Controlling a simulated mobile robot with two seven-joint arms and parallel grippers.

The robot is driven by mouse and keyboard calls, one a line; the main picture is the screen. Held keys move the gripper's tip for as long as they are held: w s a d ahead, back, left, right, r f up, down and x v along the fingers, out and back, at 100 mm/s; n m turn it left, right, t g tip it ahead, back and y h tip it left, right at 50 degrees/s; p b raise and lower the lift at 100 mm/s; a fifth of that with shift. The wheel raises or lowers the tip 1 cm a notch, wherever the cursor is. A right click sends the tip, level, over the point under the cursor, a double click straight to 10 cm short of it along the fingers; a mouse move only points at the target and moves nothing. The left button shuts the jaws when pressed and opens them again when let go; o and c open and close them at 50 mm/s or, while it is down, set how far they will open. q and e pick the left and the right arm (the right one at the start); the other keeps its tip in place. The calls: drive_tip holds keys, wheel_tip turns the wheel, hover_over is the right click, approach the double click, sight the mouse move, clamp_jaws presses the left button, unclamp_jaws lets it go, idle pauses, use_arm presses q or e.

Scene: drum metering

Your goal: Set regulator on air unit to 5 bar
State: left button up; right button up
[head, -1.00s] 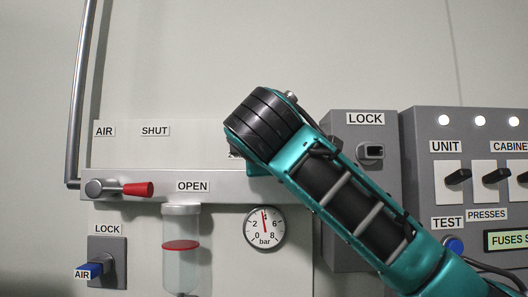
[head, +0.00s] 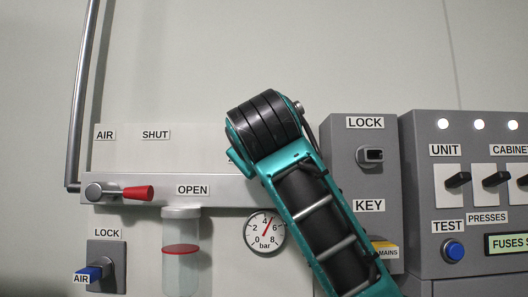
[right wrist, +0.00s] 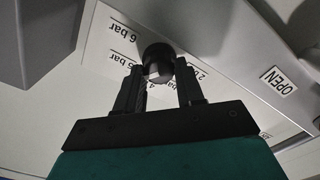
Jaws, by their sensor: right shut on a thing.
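In the right wrist view my right gripper (right wrist: 158,72) is shut on a round black knob (right wrist: 157,54), the regulator knob, with one finger on each side. A plate behind it (right wrist: 97,42) carries printed bar values, among them 6 bar and 4 bar; others are partly hidden. In the head view my right arm hides the knob and the gripper. The round pressure gauge (head: 264,240) shows beside my arm, its right edge close to the arm. Its red needle points up and right, between 4 and 6, at about 5 bar. My left gripper is not in view.
A lever with a red handle (head: 138,193) lies on the grey rail at left. A clear bowl (head: 181,270) hangs below it. A blue AIR key (head: 91,273) sits in its lock. Grey lock (head: 340,157) and switch boxes (head: 420,195) stand right of my arm.

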drive_tip(key=shift+m, duration=1)
drive_tip(key=shift+r, duration=0.1)
drive_tip(key=o, duration=1)
drive_tip(key=s+b, duration=0.1)
drive_tip(key=s, duration=1.2)
drive_tip(key=shift+b, duration=0.3)
